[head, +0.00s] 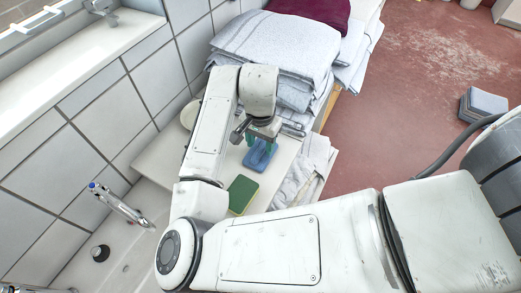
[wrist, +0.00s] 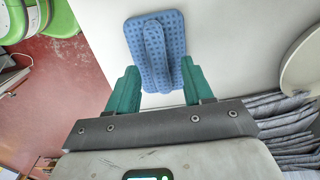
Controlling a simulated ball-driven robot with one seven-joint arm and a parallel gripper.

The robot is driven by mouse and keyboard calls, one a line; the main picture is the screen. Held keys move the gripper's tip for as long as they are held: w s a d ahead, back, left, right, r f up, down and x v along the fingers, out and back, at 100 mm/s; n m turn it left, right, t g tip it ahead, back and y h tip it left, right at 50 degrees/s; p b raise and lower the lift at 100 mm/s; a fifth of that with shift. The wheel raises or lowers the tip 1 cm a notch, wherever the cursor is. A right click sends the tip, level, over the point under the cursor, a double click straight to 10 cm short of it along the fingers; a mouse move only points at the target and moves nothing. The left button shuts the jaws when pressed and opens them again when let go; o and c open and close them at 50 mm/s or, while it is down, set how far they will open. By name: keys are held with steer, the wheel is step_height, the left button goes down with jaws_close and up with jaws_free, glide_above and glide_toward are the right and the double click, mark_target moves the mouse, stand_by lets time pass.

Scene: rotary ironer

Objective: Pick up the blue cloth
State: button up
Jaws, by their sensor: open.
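The blue cloth (wrist: 155,48) is a folded, dotted blue cloth lying on a white surface, with a raised fold along its middle. It also shows in the head view (head: 260,155), just below my gripper (head: 262,140). In the wrist view, my gripper (wrist: 160,88) has two green fingers spread apart, with the near part of the cloth showing between them. The fingers are open and hold nothing. I cannot tell how high the fingertips are above the surface.
A green and yellow sponge (head: 242,194) lies on the white counter (head: 160,158) near the cloth. A tall stack of folded grey linens (head: 275,45) stands just behind my gripper. A sink tap (head: 118,204) is at the left, by the tiled wall.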

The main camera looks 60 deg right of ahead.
steer(key=shift+f, duration=0.55)
jaws_close()
